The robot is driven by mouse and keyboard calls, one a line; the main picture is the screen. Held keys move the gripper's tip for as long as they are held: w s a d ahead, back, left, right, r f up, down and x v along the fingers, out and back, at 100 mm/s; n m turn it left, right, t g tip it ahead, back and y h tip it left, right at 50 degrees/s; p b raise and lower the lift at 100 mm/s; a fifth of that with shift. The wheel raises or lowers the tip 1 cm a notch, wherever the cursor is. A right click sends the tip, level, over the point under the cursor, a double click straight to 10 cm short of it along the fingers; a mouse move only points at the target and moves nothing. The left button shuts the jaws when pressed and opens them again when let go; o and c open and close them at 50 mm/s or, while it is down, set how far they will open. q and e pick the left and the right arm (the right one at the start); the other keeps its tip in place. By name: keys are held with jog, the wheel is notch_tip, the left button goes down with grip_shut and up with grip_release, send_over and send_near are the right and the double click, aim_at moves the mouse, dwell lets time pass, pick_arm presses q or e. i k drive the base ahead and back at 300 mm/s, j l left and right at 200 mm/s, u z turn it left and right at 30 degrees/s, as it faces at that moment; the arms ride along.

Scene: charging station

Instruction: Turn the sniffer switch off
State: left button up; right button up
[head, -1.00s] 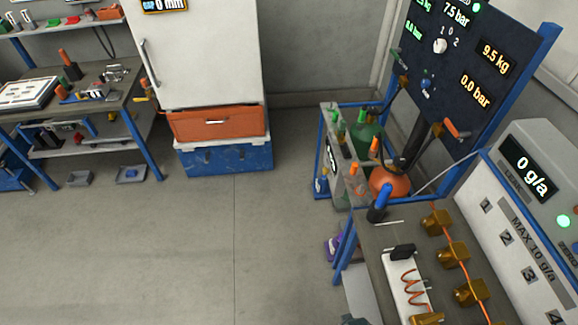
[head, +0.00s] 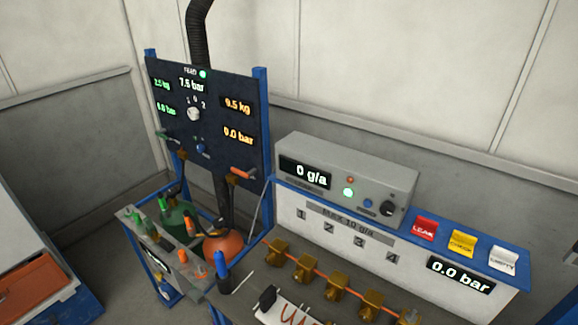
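A grey box (head: 345,160) with a lit "0 g/a" display (head: 304,173) stands on the back of the bench and looks like the sniffer. On its front are a small red light (head: 350,180), a lit green light (head: 348,192), a blue button (head: 368,203) and a black round knob (head: 387,208) at the right end. The knob may be the sniffer switch; its label is too small to read. Neither of my grippers shows in the head view.
A dark panel (head: 215,135) with bar and kg displays and a white knob (head: 194,114) stands left of the box. Red, yellow and white tags (head: 425,229) sit to its right. Brass fittings (head: 308,268) line the bench in front. Green and orange bottles stand at lower left.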

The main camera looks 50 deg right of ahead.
aim_at(388, 208)
jog(key=z, duration=2.15)
